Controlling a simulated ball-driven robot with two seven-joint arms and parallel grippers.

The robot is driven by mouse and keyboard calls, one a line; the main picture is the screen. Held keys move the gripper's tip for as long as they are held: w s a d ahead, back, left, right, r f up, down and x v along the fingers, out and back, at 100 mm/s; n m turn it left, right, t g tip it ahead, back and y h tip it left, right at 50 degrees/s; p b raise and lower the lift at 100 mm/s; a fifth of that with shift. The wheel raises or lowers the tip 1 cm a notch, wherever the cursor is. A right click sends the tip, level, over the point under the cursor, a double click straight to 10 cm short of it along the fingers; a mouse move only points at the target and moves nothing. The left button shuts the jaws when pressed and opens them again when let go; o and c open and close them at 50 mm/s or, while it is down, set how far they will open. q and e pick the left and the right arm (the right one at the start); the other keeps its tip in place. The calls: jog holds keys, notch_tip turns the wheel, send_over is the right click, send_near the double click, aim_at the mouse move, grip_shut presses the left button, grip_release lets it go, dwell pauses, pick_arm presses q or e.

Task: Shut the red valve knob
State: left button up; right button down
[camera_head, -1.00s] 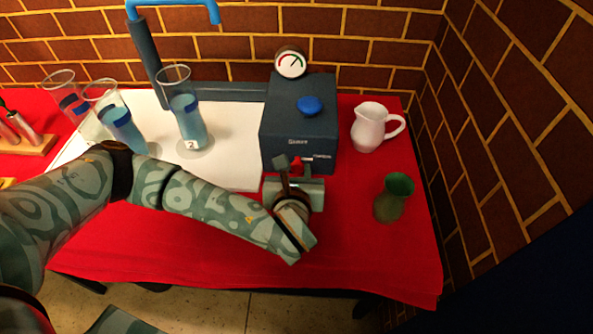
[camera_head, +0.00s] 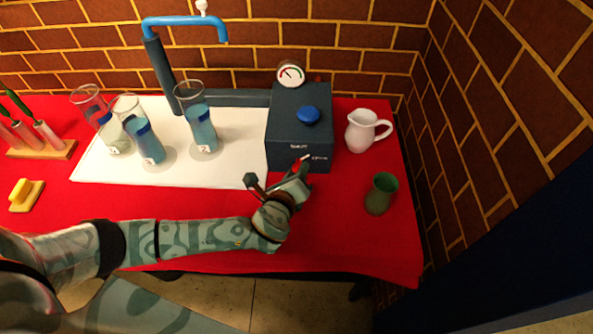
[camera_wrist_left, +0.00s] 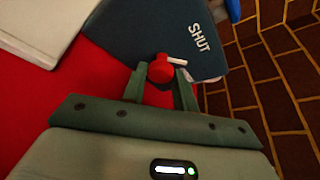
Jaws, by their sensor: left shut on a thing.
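The red valve knob (camera_wrist_left: 160,69) sits on the front of the dark blue box (camera_head: 300,128), with a white pointer on it. My left gripper (camera_wrist_left: 162,84) is shut on the knob, one finger on each side. In the head view the left gripper (camera_head: 297,172) is at the box's lower front, and it hides most of the knob. My right gripper is in neither view.
A blue knob (camera_head: 308,115) and a gauge (camera_head: 290,75) are on the box. A white jug (camera_head: 366,131) and a green vase (camera_head: 380,193) stand to the right. Several glass cylinders (camera_head: 199,125) stand left on a white board (camera_head: 235,165).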

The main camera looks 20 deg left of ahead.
pick_arm(q)
jog(key=shift+s+a+f+n+t+h+b, duration=0.1)
jog(key=shift+f+n+t+h+b, duration=0.3)
jog(key=shift+n+b, duration=0.3)
jog(key=n+b, duration=0.1)
jog(key=b, duration=0.1)
jog(key=n+t+b, duration=0.1)
jog(key=n+b, duration=0.1)
jog(key=n+h+b, duration=0.1)
jog(key=b, duration=0.2)
jog(key=shift+f+n+t, duration=0.35)
jog(key=shift+n+t, duration=0.05)
jog(key=shift+r+n+t+b, duration=0.35)
jog(key=shift+n+b, duration=0.55)
jog(key=shift+b, duration=0.45)
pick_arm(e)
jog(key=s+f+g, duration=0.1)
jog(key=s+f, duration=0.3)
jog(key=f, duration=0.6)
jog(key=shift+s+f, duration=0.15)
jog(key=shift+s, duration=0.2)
pick_arm(q)
jog(key=o, duration=0.9)
jog(key=shift+o, duration=0.2)
jog(key=shift+r, duration=0.1)
